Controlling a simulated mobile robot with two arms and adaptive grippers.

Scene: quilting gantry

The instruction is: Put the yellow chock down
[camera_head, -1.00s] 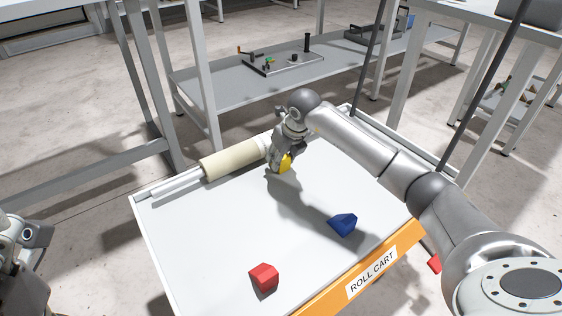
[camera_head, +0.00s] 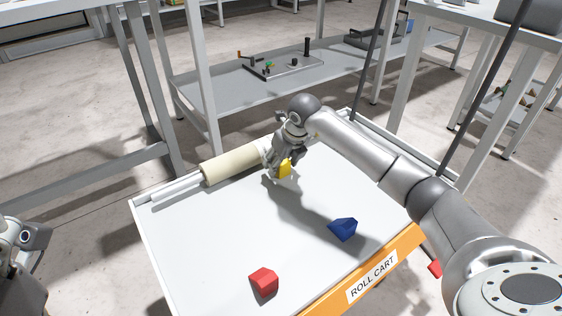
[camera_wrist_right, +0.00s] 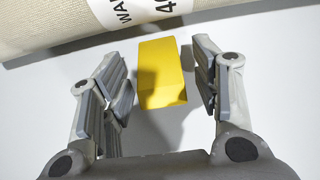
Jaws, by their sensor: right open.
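The yellow chock (camera_head: 285,168) is on the white top of the roll cart (camera_head: 215,235), close in front of the cream fabric roll (camera_head: 232,162). In the right wrist view the chock (camera_wrist_right: 162,73) lies between the fingers of my right gripper (camera_wrist_right: 162,88). The fingers are open, with a gap on the left side and a narrow one on the right.
A blue chock (camera_head: 343,229) and a red chock (camera_head: 264,282) lie on the cart nearer its front edge. Another red piece (camera_head: 435,268) shows beyond the orange edge, partly behind my right arm. The cart's left-middle surface is clear.

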